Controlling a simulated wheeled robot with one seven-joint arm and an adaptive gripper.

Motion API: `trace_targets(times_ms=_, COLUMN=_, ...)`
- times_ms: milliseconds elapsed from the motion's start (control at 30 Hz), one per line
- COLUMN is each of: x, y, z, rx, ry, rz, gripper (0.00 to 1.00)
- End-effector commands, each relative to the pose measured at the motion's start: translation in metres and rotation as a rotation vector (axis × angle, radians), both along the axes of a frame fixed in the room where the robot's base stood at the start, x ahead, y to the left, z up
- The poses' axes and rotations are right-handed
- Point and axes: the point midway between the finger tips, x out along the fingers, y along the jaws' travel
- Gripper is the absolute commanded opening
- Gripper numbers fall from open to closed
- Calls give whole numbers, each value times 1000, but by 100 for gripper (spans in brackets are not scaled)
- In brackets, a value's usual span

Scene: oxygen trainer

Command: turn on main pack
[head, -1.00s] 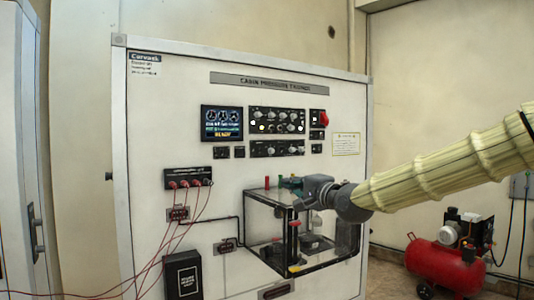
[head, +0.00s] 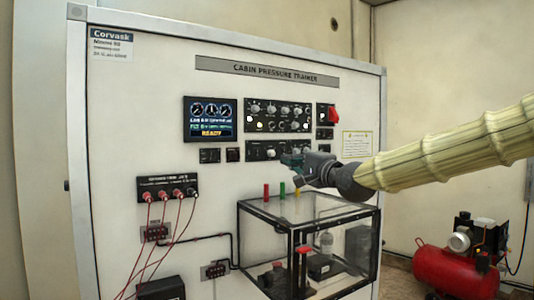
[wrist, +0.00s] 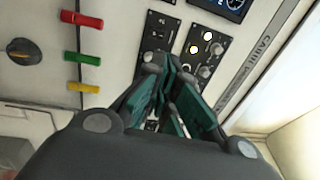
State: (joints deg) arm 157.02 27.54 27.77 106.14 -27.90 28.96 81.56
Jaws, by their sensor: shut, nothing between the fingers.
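The trainer's upper black control panel (head: 278,116) carries several knobs and lit round buttons. It also shows in the wrist view (wrist: 208,48). Below it, a narrower black panel (head: 262,150) with small knobs is partly hidden behind my gripper; it also appears in the wrist view (wrist: 157,33). The labels are too small to read, so I cannot tell which control is the main pack. My gripper (head: 291,161) is shut and empty, in front of the lower panel's right part. In the wrist view the green fingers (wrist: 168,78) overlap the panels; contact cannot be judged.
A display (head: 210,119) reads READY. A red switch (head: 333,115) is at the right. A clear box (head: 262,211) juts out below my gripper, with red, green and yellow pegs (head: 281,190) above it. Red cables (head: 165,235) hang at left; a red compressor (head: 450,268) stands at right.

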Motion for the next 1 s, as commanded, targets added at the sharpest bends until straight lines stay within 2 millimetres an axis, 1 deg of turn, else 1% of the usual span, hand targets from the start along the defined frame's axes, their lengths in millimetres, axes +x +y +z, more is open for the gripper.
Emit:
trace_targets(times_ms=167, x=6, y=3, z=1, rx=-1, ry=0, rz=0, gripper=0)
trace_targets(times_ms=267, x=15, y=9, z=3, rx=-3, ry=1, rz=0, gripper=0)
trace_targets(times_ms=800, x=86, y=50, z=14, rx=-2, ry=1, rz=0, gripper=0)
trace_targets(times_ms=1000, x=106, y=62, z=16, rx=-3, ry=-1, rz=0, gripper=0)
